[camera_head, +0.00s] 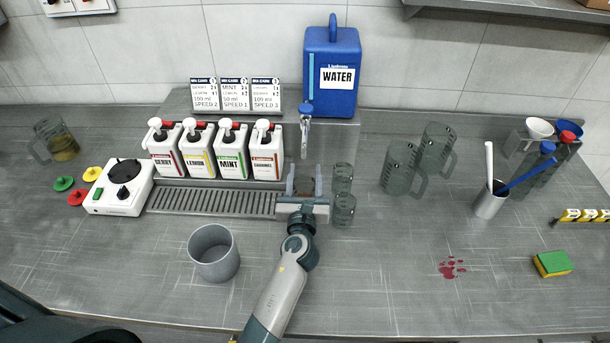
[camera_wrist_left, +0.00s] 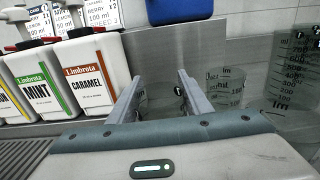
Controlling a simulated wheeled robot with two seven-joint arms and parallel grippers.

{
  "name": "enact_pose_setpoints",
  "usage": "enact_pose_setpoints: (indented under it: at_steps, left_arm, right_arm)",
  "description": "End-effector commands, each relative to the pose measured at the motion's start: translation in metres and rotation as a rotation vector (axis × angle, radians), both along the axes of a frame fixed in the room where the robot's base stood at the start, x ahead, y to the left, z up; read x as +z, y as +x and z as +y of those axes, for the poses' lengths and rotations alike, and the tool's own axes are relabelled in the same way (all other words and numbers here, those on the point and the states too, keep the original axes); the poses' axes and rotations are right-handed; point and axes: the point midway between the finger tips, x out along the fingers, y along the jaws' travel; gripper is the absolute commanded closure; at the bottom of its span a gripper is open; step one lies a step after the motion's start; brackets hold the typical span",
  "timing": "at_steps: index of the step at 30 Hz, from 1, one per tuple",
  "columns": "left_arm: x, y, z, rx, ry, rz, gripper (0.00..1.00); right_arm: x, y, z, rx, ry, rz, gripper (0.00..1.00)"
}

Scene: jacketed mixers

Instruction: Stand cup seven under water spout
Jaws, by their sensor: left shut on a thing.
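The blue water container (camera_head: 331,92) stands at the back, with its water spout (camera_head: 305,124) pointing down at its left front. My left gripper (camera_head: 304,183) is in front of and below the spout, at the right end of the drip grate. Its fingers are shut on a small clear glass cup (camera_head: 304,187), which shows faintly between them. In the left wrist view the gripper (camera_wrist_left: 182,92) shows the cup only as faint glass between its fingers. I cannot read a number on it. Two small glass cups stand just right of the gripper, one behind (camera_head: 342,176) and one in front (camera_head: 343,209). My right gripper is not in view.
Several pump bottles (camera_head: 200,151) stand behind the drip grate (camera_head: 212,202). A white scale-like device (camera_head: 120,190) and a grey pot (camera_head: 214,254) are to the left. Glass jugs (camera_head: 400,168) stand to the right.

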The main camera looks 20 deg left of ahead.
Motion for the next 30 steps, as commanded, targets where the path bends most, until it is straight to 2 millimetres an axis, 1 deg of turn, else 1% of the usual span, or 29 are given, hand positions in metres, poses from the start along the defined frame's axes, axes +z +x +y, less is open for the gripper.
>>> enact_pose_setpoints:
  at_steps: [7, 11, 12, 13, 14, 30]
  left_arm:
    - [0.0002, -0.0001, 0.0002, 0.000, 0.000, 0.000, 0.81]
    - [-0.0036, 0.0000, 0.0001, 0.000, 0.000, 0.000, 0.81]
    - [-0.0025, -0.0001, 0.0001, 0.000, 0.000, 0.000, 0.48]
    - [-0.0023, -0.0001, 0.0001, 0.000, 0.000, 0.000, 0.41]
    - [-0.0023, -0.0001, 0.0001, 0.000, 0.000, 0.000, 0.36]
    - [0.0008, 0.0001, 0.0024, 0.000, 0.001, 0.000, 0.36]
  right_arm:
    - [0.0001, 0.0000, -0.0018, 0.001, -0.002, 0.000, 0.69]
    - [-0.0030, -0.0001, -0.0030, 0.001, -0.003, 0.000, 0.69]
    - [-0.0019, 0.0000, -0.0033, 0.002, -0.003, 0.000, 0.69]
    - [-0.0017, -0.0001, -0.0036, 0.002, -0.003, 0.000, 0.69]
    - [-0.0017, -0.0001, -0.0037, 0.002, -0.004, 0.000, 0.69]
    - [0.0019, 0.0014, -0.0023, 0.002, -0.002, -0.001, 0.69]
